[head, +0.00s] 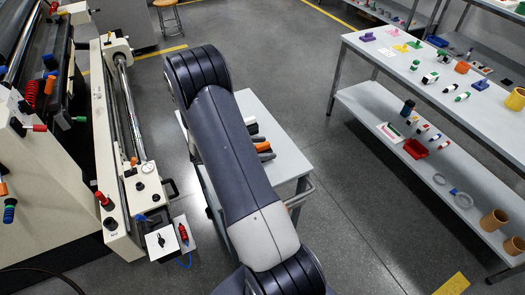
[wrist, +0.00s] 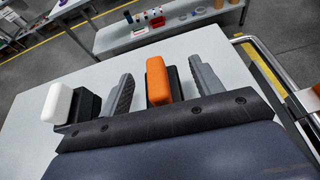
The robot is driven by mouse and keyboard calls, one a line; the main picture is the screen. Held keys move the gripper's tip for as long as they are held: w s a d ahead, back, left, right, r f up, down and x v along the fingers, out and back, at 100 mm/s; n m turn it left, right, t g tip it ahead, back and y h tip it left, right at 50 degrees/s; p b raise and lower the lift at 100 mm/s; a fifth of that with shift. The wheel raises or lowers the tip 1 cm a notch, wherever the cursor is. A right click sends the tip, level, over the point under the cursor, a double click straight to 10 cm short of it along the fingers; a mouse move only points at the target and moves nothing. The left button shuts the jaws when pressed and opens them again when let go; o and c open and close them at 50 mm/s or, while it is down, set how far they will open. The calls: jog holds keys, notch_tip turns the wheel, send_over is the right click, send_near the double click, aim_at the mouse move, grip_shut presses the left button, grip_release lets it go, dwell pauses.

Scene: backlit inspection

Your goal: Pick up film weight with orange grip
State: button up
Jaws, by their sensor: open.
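The film weight with an orange grip (wrist: 158,82) stands on a light table (wrist: 220,45) in the wrist view, its dark body (wrist: 176,85) showing at the right side. My gripper (wrist: 162,72) is open, with one grey finger to the left of this weight and one close to its right. Gaps show between the fingers and the weight. My gripper's palm edge hides the near base of the weight. Orange also shows beside my arm in the head view (head: 262,147). A second weight with a white grip (wrist: 57,103) stands outside the left finger.
The small light cart (head: 285,160) under my arm has a metal rail (head: 300,195) on its right. A long machine (head: 120,160) stands to the left. A shelf bench (head: 440,85) with several small items stands to the right. Grey floor lies between.

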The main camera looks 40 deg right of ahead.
jog(key=shift+c, duration=0.3)
grip_shut()
dwell(0.3)
jog(key=shift+r, duration=0.1)
